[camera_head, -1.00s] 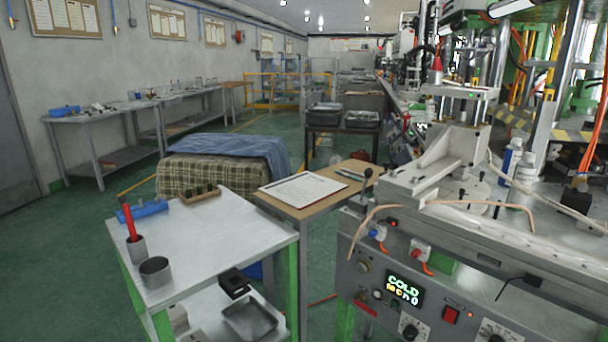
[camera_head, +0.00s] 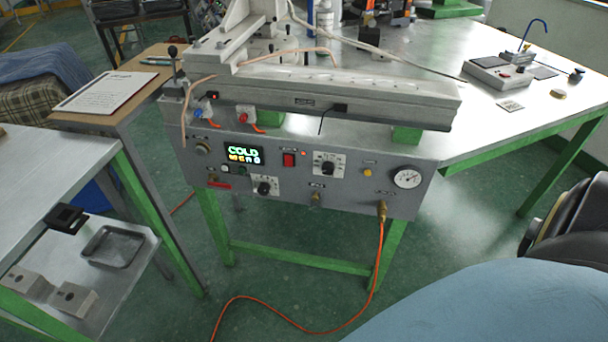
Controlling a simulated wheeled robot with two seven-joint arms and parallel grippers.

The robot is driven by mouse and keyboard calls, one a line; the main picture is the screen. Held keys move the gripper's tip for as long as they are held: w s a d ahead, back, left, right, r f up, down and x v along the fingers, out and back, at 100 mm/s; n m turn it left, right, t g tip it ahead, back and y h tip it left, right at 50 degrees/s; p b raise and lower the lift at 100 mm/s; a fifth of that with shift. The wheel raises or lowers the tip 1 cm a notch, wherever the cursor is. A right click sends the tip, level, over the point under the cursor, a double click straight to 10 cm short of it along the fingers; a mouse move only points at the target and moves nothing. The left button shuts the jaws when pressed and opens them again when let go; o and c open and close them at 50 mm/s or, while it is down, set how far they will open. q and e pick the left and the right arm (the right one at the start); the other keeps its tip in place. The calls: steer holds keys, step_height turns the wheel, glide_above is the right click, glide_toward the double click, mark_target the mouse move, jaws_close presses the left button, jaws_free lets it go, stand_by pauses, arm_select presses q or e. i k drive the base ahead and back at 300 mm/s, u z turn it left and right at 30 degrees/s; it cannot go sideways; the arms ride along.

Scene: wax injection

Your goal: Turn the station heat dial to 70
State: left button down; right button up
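The wax station's grey control panel (camera_head: 300,184) faces me in the middle of the head view. Its lit display (camera_head: 245,155) reads COLD in green-white, with a smaller coloured line below. Two black knobs sit on white scale plates: an upper dial (camera_head: 327,166) right of the red switch, and a lower dial (camera_head: 264,187) under the display. The scale numbers are too small to read, so I cannot tell which is the heat dial or its setting. Neither of my grippers is in view.
A red switch (camera_head: 289,160) and a round gauge (camera_head: 407,178) share the panel. An orange hose (camera_head: 377,258) runs from it to the floor. A metal cart (camera_head: 60,180) stands at left. A large blue rounded shape (camera_head: 490,305) fills the lower right.

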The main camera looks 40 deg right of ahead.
mark_target(328, 168)
steer(key=z, duration=1.35)
